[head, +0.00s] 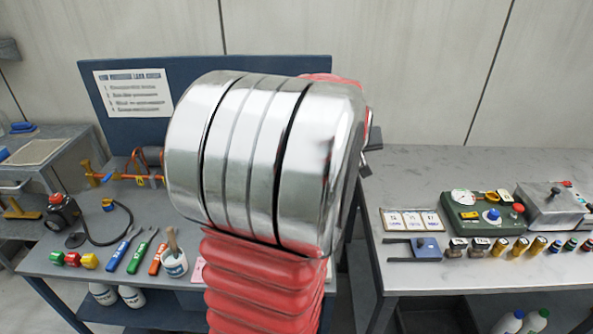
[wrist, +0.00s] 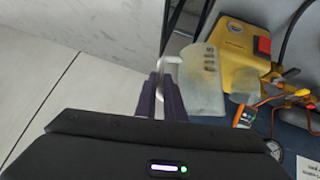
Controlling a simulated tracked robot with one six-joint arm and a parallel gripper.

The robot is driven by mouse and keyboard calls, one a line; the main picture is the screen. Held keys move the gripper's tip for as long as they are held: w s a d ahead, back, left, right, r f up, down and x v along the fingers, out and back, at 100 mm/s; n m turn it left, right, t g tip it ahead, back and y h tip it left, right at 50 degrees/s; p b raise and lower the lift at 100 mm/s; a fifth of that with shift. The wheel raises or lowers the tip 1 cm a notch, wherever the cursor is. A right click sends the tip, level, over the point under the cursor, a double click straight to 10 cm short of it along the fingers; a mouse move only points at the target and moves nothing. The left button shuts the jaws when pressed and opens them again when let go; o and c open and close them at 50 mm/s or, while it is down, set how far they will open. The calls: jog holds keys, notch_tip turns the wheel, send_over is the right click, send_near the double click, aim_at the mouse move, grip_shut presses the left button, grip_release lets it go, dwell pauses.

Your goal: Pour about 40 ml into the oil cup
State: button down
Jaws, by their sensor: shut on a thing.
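In the wrist view, my gripper (wrist: 163,78) is shut on the pale handle of a translucent whitish jug (wrist: 205,88) with dark marks on its side. The jug is beside the dark fingers, over the bench area. A small translucent piece (wrist: 244,84) shows just right of the jug; I cannot tell whether it is the oil cup or part of the jug. The liquid level in the jug is not clear. In the head view my own arm fills the middle and hides the gripper and jug. I cannot make out the oil cup there.
A yellow box (wrist: 238,48) with a red switch is close behind the jug. Orange tools, cables and a round gauge (wrist: 274,149) are nearby.

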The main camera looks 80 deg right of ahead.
jog(key=shift+s+f+t+b, duration=0.35)
jog(key=shift+s+t+b, duration=0.15)
jog(key=shift+s+b, duration=0.1)
jog(key=shift+s+f+m+t+b, duration=0.4)
jog(key=shift+s+f+m+b, duration=0.05)
jog(key=shift+f+m+b, duration=0.1)
jog(key=shift+s+f+b, duration=0.2)
jog(key=shift+f+b, duration=0.05)
jog(key=shift+b, duration=0.1)
jog(key=shift+s+f+t, duration=0.1)
jog(key=shift+f+t, duration=0.05)
jog(key=shift+t, duration=0.25)
jog(key=shift+s, duration=0.1)
dwell(0.5)
